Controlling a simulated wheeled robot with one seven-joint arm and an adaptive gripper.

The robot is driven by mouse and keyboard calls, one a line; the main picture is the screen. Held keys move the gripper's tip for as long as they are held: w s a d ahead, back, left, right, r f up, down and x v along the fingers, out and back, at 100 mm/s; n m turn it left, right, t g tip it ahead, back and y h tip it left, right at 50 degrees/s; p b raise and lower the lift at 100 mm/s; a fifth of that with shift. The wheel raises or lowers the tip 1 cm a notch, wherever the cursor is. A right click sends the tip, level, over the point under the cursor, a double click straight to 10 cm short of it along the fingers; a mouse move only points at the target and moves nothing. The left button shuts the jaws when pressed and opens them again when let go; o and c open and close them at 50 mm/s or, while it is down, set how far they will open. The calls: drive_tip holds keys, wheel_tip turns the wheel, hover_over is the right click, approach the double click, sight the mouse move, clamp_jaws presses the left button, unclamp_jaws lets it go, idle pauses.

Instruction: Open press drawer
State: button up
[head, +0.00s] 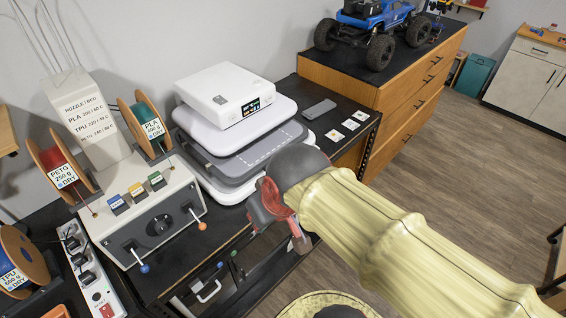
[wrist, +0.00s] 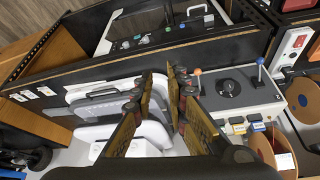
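The press (head: 230,120) is a stacked white and grey machine with a small screen, standing on the black bench against the wall. Its grey drawer-like tray (head: 262,152), marked with a dashed line, sits between white layers. In the wrist view the press (wrist: 140,130) lies behind and left of my fingers, partly hidden by them. My gripper (wrist: 160,80) shows two fingers with a gap between the tips and nothing held. In the head view my gripper (head: 290,222) is in front of the press, and my arm hides its front right corner. I cannot tell whether the fingers touch it.
A control box (head: 150,220) with levers and filament spools stands left of the press. A dark phone-like slab (head: 319,109) and small white cards (head: 350,124) lie to its right. A wooden drawer cabinet (head: 420,85) carries a blue crawler (head: 375,25). Open floor lies right.

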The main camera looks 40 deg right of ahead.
drive_tip(key=w+d+f+m+y+b, duration=0.1)
drive_tip(key=w+d+f+m+y, duration=0.1)
drive_tip(key=d+f+m+y, duration=0.45)
drive_tip(key=w+d+f+m+y, duration=0.1)
drive_tip(key=w+d+f+m, duration=0.15)
drive_tip(key=f+m, duration=0.75)
drive_tip(key=w+d+t+h, duration=0.3)
drive_tip(key=w+d+t, duration=0.2)
drive_tip(key=d, duration=0.4)
drive_tip(key=w+d+t+h, duration=0.3)
drive_tip(key=w+d+t, duration=0.3)
drive_tip(key=d, duration=0.3)
drive_tip(key=shift+n, duration=0.55)
drive_tip(key=shift+w+a+f+b, duration=0.15)
drive_tip(key=shift+w+f+b, duration=0.2)
drive_tip(key=shift+w, duration=0.85)
drive_tip(key=shift+w+a+f+b, duration=0.15)
drive_tip(key=shift+w+f, duration=0.35)
drive_tip(key=shift+w, duration=0.75)
drive_tip(key=shift+w+a+f+b, duration=0.2)
drive_tip(key=shift+w+f, duration=0.2)
drive_tip(key=shift+w, duration=0.8)
clamp_jaws()
